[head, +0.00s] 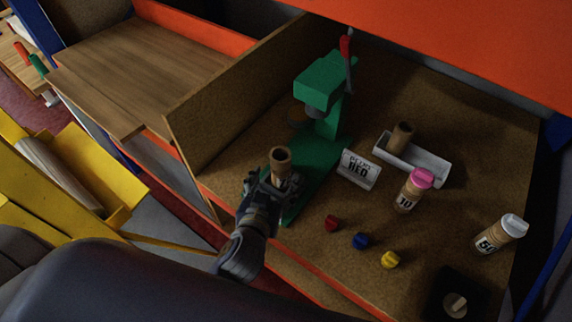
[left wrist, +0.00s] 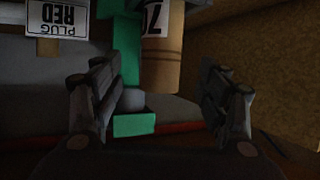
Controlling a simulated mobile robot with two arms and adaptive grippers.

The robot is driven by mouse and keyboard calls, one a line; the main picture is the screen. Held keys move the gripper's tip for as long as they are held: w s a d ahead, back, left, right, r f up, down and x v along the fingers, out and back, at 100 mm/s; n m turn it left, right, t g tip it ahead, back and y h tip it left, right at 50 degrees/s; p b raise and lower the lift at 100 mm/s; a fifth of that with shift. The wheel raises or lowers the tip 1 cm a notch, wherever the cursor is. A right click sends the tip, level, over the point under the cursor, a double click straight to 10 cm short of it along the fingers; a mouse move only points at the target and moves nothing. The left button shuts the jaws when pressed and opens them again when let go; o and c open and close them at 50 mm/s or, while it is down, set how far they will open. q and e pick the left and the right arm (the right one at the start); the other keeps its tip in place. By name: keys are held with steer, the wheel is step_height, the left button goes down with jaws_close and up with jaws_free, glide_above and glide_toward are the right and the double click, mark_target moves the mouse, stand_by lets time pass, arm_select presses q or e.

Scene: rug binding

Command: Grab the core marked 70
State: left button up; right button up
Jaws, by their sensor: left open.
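The core marked 70 (left wrist: 161,60) is a brown cardboard tube with a white label, seen upside down in the left wrist view. In the head view the open-topped brown tube (head: 281,157) at my left gripper appears to be this core; its label is hidden there. My left gripper (head: 272,188) is open, its fingers apart. In the left wrist view (left wrist: 160,95) the core shows between the two fingers with space on both sides, touching neither. My right gripper is not in view.
A green press (head: 322,85) stands behind. A "PLUG RED" sign (head: 358,169) is right of the core. Farther right are a white tray (head: 432,165) with a brown tube, core 10 (head: 407,198) and core 50 (head: 491,239). Red (head: 332,223), blue (head: 360,241) and yellow (head: 390,260) plugs lie in front.

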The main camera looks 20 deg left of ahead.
mark_target(278, 172)
arm_select(q)
steer(key=shift+x, duration=1.1)
steer(key=shift+w+f, duration=0.15)
steer(key=shift+w, duration=0.15)
steer(key=shift+w+f+p, duration=0.15)
steer(key=shift+w+p, duration=0.25)
steer(key=shift+p, duration=0.05)
steer(key=p+x, duration=0.1)
steer(key=x, duration=0.2)
steer(key=shift+w+a+f, duration=0.15)
steer(key=shift+w+f, duration=0.35)
steer(key=shift+w, duration=0.15)
steer(key=shift+s, duration=0.1)
steer(key=c, duration=1.2)
